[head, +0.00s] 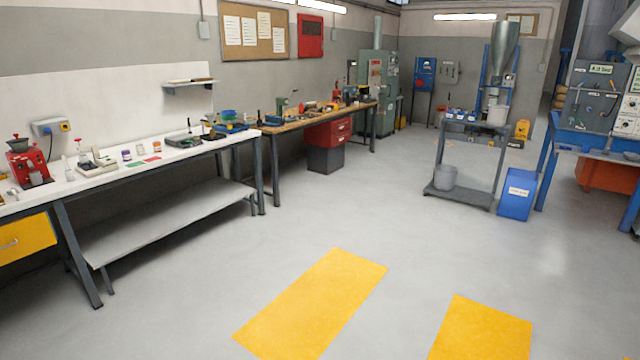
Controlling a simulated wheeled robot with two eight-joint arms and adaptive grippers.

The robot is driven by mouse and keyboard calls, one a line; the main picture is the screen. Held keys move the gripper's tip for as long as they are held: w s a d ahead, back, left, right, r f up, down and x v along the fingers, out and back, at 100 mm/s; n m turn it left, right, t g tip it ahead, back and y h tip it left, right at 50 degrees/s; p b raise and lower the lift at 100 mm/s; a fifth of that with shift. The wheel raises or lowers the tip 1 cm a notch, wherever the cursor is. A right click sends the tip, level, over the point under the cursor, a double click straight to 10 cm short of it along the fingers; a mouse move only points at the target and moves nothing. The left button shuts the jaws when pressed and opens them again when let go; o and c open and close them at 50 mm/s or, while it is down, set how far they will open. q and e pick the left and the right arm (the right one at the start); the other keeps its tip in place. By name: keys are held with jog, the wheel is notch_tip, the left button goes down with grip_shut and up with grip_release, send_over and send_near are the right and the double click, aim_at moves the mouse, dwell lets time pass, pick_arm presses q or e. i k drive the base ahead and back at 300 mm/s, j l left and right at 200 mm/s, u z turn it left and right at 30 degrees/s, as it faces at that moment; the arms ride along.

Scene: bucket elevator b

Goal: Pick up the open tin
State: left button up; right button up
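I cannot pick out the open tin with certainty; the small things are too far off to tell. Several small jars and containers stand on the white bench (190,152) at the left, among them a purple-labelled jar (126,155). More small items crowd the wooden workbench (290,127) behind it. Several small dark blue items (462,115) and a light container (496,115) stand on a grey cart (470,128) at the back right. Neither of my grippers is in view.
The grey floor (400,220) ahead is clear, with flat yellow markings (315,300). A blue-framed machine (600,145) is at the right.

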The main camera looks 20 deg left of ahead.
aim_at(157, 145)
jog(key=i+j+u, duration=0.45)
jog(key=i, duration=0.2)
jog(key=i+u, duration=0.4)
jog(key=i, duration=0.3)
jog(key=i+u, duration=0.45)
jog(key=i, duration=0.25)
jog(key=i+j, duration=0.1)
jog(key=i, duration=0.95)
jog(key=i+j, duration=0.1)
jog(key=i, duration=0.95)
jog(key=i+u, duration=0.25)
jog(key=i, duration=0.2)
jog(key=i+l+u, duration=0.15)
jog(key=i+u, duration=0.15)
jog(key=i, duration=0.15)
jog(key=i+l+u, duration=0.25)
jog(key=i, duration=0.15)
jog(key=i+l+u, duration=0.25)
jog(key=i, duration=0.2)
jog(key=j, duration=0.6)
jog(key=k, duration=0.1)
